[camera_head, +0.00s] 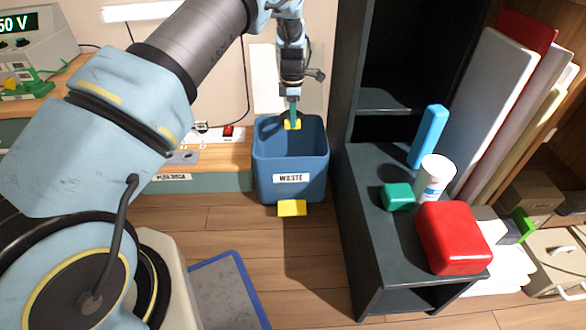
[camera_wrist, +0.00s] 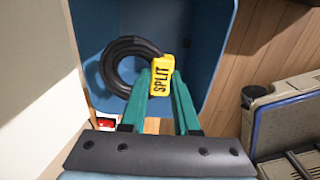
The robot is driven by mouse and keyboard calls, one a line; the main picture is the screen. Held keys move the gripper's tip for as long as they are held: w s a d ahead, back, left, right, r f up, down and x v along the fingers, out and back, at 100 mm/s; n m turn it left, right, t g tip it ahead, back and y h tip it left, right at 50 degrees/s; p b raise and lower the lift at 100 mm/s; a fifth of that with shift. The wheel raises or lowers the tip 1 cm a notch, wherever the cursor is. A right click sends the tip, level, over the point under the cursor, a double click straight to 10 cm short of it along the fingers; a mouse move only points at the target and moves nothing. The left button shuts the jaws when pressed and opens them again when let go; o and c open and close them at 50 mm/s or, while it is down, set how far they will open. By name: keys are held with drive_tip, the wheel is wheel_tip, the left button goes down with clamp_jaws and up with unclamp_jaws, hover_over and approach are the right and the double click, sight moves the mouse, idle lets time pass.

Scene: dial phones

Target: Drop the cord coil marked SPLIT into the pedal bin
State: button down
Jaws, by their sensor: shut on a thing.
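The cord coil is a black loop (camera_wrist: 107,75) with a yellow tag (camera_wrist: 164,66) marked SPLIT. My gripper (camera_wrist: 161,84) has its green fingers shut on the tag, and the loop hangs out to the left. In the head view my gripper (camera_head: 293,108) points down at the mouth of the blue pedal bin (camera_head: 268,178), labelled WASTE, with the yellow tag (camera_head: 292,125) at its tips. The coil shows within the bin's opening in both views; its exact height against the rim is hard to tell. The bin's yellow pedal (camera_head: 292,208) sticks out at its front. The bin is open on top.
A dark shelf unit (camera_head: 362,210) stands right of the bin, bearing a red box (camera_head: 452,238), a green block (camera_head: 398,196), a white canister (camera_head: 434,176) and a blue block (camera_head: 428,136). A power strip (camera_head: 222,134) lies left behind the bin. Floor before the bin is clear.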

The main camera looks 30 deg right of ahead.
drive_tip(key=shift+f+b, duration=1.5)
drive_tip(key=shift+f, duration=0.75)
drive_tip(key=c, duration=0.6)
unclamp_jaws()
wheel_tip(320, 180, up, 11)
drive_tip(key=p, duration=0.4)
drive_tip(key=shift+w+a, duration=0.1)
drive_tip(key=shift+a, duration=0.05)
